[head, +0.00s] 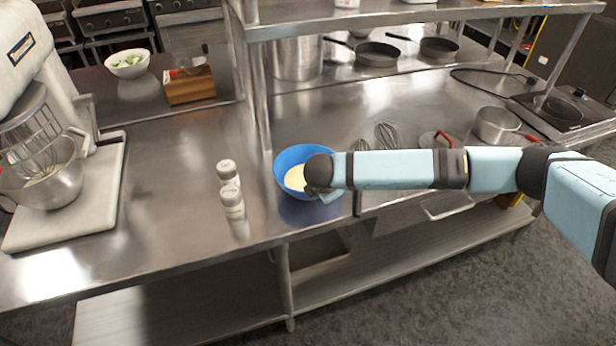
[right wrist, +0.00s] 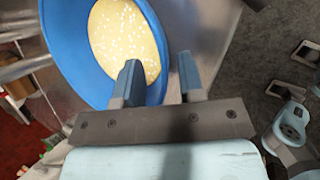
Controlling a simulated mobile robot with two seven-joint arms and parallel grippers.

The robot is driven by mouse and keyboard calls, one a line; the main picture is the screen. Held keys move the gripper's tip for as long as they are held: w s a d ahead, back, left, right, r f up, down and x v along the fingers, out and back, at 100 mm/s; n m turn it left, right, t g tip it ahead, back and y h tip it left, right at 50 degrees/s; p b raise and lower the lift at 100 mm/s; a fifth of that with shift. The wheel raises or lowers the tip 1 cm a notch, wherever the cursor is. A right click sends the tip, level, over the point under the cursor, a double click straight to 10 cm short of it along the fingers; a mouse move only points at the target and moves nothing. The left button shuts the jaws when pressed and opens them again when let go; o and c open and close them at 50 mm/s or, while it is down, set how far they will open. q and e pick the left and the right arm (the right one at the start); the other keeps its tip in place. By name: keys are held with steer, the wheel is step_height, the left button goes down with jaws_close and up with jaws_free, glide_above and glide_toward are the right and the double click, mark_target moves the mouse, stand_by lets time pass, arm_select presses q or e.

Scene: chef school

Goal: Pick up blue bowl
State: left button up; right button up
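The blue bowl (head: 287,161) stands on the steel counter near its front edge and holds pale yellow food. My right gripper (head: 322,190) is at the bowl's right side, where the wrist hides part of the rim. In the right wrist view the bowl (right wrist: 62,50) fills the upper left. The gripper (right wrist: 158,75) is open there, with one finger over the bowl's inside and the other outside the rim. The rim lies between the fingers, with a gap beside it; I cannot tell whether either finger touches it. My left gripper is not in view.
Two white-topped shakers (head: 231,187) stand just left of the bowl. A shelf post (head: 262,100) rises behind it. Whisks (head: 386,136) and a saucepan (head: 496,124) lie to the right, and a stand mixer (head: 38,60) is at far left. The counter between mixer and shakers is clear.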

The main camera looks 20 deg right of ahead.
steer(key=shift+x, duration=1.45)
jaws_close()
steer(key=shift+r, duration=0.1)
steer(key=shift+r, duration=0.15)
